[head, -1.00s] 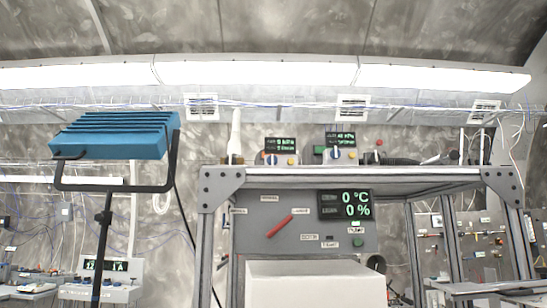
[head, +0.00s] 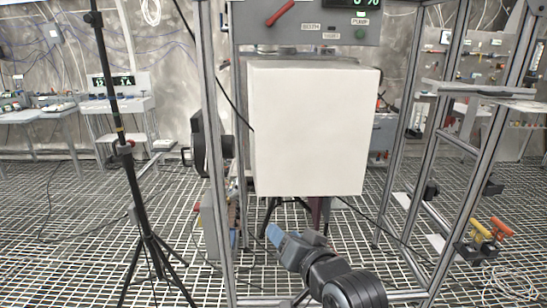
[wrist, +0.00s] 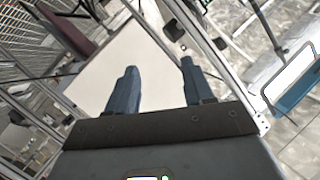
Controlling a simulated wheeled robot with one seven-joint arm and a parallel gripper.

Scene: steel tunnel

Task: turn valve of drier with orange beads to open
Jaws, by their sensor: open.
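I cannot make out a drier with orange beads in either view, nor its valve. My gripper (head: 277,234) is low in the middle of the head view, in front of the frame and below the white box. In the wrist view my gripper (wrist: 158,66) is open, with two blue-grey fingers apart and nothing between them. A pale flat surface shows beyond the fingers.
A white box (head: 310,128) sits in an aluminium frame (head: 211,100), under a grey panel with a red lever (head: 280,13). A black tripod stand (head: 128,160) is at left. Yellow and orange handles (head: 490,229) are low at right. The floor is metal grating.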

